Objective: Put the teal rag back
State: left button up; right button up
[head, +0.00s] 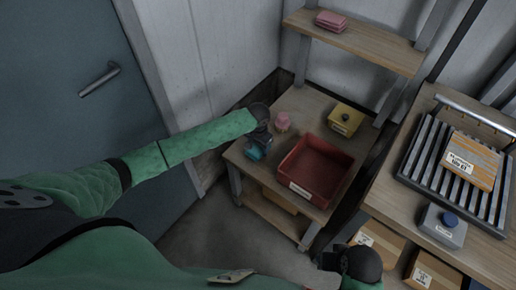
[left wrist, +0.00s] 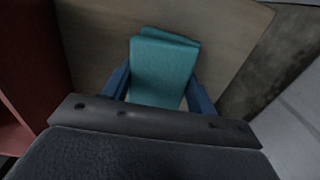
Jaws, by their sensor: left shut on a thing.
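The teal rag (head: 257,148) is at the left front of the small wooden shelf table, just below my left gripper (head: 260,138). In the left wrist view the rag (left wrist: 162,68) is a folded teal cloth between the two blue fingers of my left gripper (left wrist: 160,90), which is shut on it. Wooden tabletop lies behind the rag; I cannot tell whether the rag touches it. My right arm's dark end (head: 360,262) shows at the bottom, but its fingers are not visible.
A red bin (head: 316,170) with a label stands right of the rag. A pink object (head: 282,122) and a yellow box (head: 345,119) stand behind. Folded pink cloths (head: 331,20) lie on the upper shelf. A rack with a labelled carton (head: 472,162) and a grey container (head: 443,227) are at right.

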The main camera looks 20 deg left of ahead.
aim_at(258, 147)
pick_arm(q)
jog(key=shift+f, duration=0.8)
pick_arm(e)
jog(key=shift+d+r, duration=0.15)
jog(key=shift+r, duration=0.3)
pick_arm(q)
jog(key=shift+f, duration=0.1)
jog(key=o, duration=0.9)
jog(key=shift+o, duration=0.2)
jog(key=shift+r, duration=0.6)
notch_tip(258, 147, up, 11)
jog(key=shift+b, duration=0.45)
pick_arm(e)
jog(key=shift+w+a+f, duration=0.25)
jog(key=shift+a+f, duration=0.55)
jog(key=shift+a, duration=0.05)
